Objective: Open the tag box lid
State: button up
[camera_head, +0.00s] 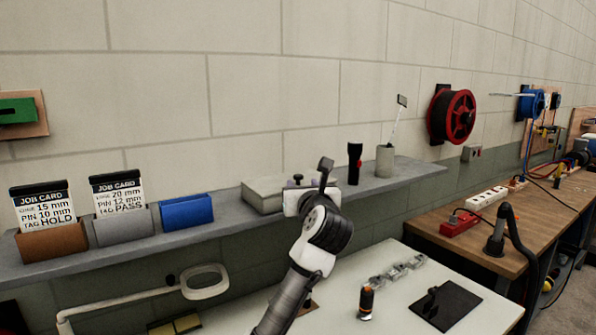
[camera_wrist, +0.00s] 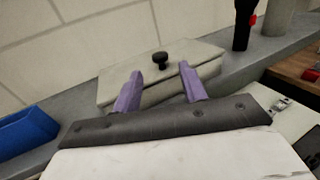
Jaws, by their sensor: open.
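The tag box (camera_head: 263,196) is a low grey-beige box on the grey wall shelf. Its lid (camera_wrist: 126,71) is flat and shut, with a small black knob (camera_wrist: 160,59) on top. My gripper (camera_wrist: 160,83) has two purple fingers, spread apart, with nothing between them. In the wrist view the fingers reach toward the near side of the box, with the knob beyond and between the tips. Whether they touch the box cannot be told. In the head view my gripper (camera_head: 303,184) is at the right part of the box and hides some of it.
On the shelf (camera_head: 120,250), a blue holder (camera_head: 186,212) stands left of the box, beside job cards in brown and grey holders. A black flashlight (camera_head: 354,163) and a grey cup (camera_head: 385,161) stand to the right. A ring lamp (camera_head: 205,282) and white table (camera_head: 340,290) are below.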

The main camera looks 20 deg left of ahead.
aim_at(299, 179)
jog(key=p+x, duration=0.2)
jog(key=x, duration=0.5)
grip_shut()
